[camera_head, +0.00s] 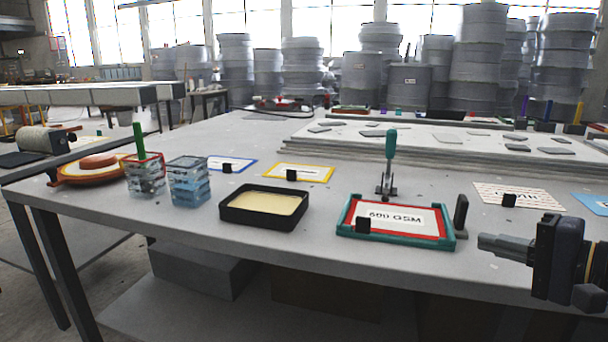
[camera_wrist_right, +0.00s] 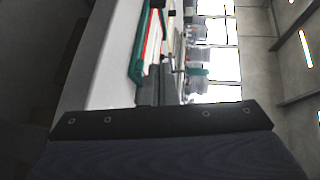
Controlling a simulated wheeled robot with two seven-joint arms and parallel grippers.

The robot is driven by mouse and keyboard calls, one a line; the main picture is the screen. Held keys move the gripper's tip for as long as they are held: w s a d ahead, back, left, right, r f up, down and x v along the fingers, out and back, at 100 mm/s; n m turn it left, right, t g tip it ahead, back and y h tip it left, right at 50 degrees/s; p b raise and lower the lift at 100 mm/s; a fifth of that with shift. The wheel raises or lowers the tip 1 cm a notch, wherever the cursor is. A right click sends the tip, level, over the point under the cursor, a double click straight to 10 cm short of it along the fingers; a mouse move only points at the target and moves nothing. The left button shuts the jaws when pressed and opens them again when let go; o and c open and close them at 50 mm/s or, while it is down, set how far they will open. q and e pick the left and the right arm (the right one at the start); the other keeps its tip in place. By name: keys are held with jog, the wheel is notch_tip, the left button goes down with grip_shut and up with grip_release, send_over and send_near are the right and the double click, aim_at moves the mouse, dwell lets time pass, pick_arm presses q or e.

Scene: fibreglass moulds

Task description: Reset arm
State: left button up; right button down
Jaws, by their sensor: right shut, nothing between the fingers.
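My right gripper (camera_head: 492,243) is at the right in the head view, over the table's front right edge. Its fingers are shut and point left, with nothing held. In the right wrist view the fingers (camera_wrist_right: 160,92) show end-on, with the teal tray's edge beyond them. The teal tray (camera_head: 447,243) holds a red-bordered card reading "600 GSM" and lies just left of the right gripper, apart from it. My left gripper is in neither view.
The grey table (camera_head: 330,215) carries a black tray with cream contents (camera_head: 264,207), clear stacked boxes (camera_head: 189,182), an orange disc (camera_head: 98,163) and a teal-handled clamp (camera_head: 389,165). A black upright block (camera_head: 461,215) stands close to the right gripper. Bare tabletop lies between these items.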

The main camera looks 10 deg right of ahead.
jog(key=s+a+f+n+g+h, duration=0.2)
jog(key=s+a+f+n+g, duration=0.3)
jog(key=a+f, duration=0.55)
jog(key=s+a+f+n+g+h, duration=0.1)
jog(key=s+a+f+n+g, duration=0.35)
jog(key=f, duration=0.85)
notch_tip(320, 180, up, 34)
jog(key=s+a+n+t+p, duration=0.1)
jog(key=s+a+p, duration=0.1)
jog(key=p, duration=3.2)
jog(key=shift+s+f, duration=0.25)
jog(key=shift+s, duration=0.1)
jog(key=shift+a, duration=0.1)
